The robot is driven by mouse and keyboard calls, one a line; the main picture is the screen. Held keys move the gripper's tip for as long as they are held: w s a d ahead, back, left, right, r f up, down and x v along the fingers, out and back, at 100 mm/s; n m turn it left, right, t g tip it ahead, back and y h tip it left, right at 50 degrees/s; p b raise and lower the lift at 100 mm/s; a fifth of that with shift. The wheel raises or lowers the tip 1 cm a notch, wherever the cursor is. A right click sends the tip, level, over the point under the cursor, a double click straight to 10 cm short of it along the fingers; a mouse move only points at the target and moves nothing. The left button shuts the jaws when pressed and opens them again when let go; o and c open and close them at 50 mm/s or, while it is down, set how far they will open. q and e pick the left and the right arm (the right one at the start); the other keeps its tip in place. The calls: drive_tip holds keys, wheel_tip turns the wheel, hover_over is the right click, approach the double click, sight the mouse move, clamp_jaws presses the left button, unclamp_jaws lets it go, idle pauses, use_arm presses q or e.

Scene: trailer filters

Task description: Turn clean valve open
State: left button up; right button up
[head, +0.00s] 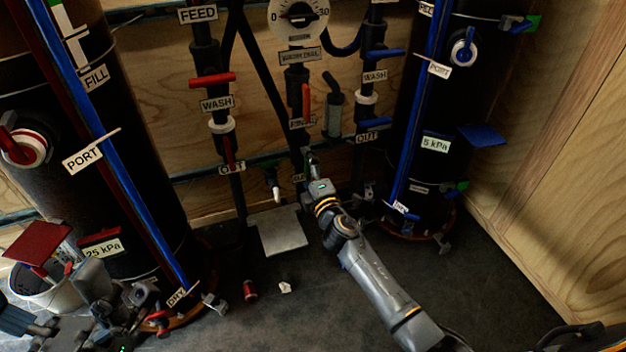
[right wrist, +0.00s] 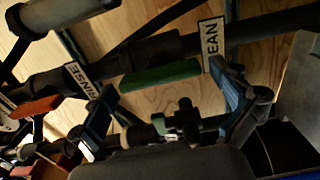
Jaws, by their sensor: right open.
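The clean valve's green handle (right wrist: 160,75) lies nearly level across the right wrist view, left of a white label (right wrist: 213,45) of which "EAN" is readable. My right gripper (right wrist: 164,84) is open, one finger on each side of the handle; I cannot tell whether either finger touches it. In the head view my right gripper (head: 312,162) reaches the low pipes at the centre and hides the valve. My left gripper (head: 140,295) is among grey parts at the lower left; its jaws are unclear.
A "RINSE" label (right wrist: 76,80) and an orange-red handle (right wrist: 35,107) are left of the green handle. Black columns stand at left (head: 110,130) and right (head: 470,100). A grey plate (head: 280,232) lies on the floor, with a small red item (head: 250,291) nearby.

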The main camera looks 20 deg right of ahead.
drive_tip(key=s, duration=1.1)
drive_tip(key=shift+d, duration=0.2)
drive_tip(key=shift+s, duration=0.1)
